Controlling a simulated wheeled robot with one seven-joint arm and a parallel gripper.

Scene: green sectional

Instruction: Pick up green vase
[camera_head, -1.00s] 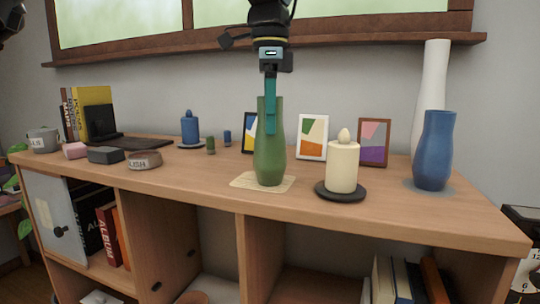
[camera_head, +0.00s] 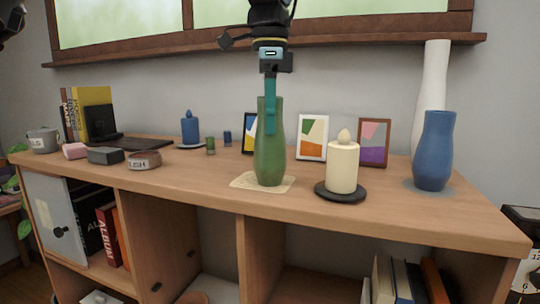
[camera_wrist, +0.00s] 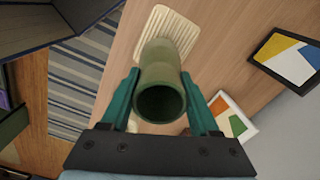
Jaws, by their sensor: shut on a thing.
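The green vase (camera_head: 269,155) stands upright on a pale woven mat (camera_head: 248,182) on the wooden shelf unit. My gripper (camera_head: 271,125) reaches down from above with its teal fingers at the vase's upper part. In the wrist view, the vase (camera_wrist: 160,80) sits between the two teal fingers of my gripper (camera_wrist: 161,90), its dark mouth toward the camera. The gripper is shut on the vase. In the head view, the vase's base still appears to rest on the mat.
A cream candle (camera_head: 343,168) on a black dish stands close to the right of the vase. Picture frames (camera_head: 312,137) stand behind it. A blue vase (camera_head: 433,150) and tall white vase (camera_head: 434,75) are at the right.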

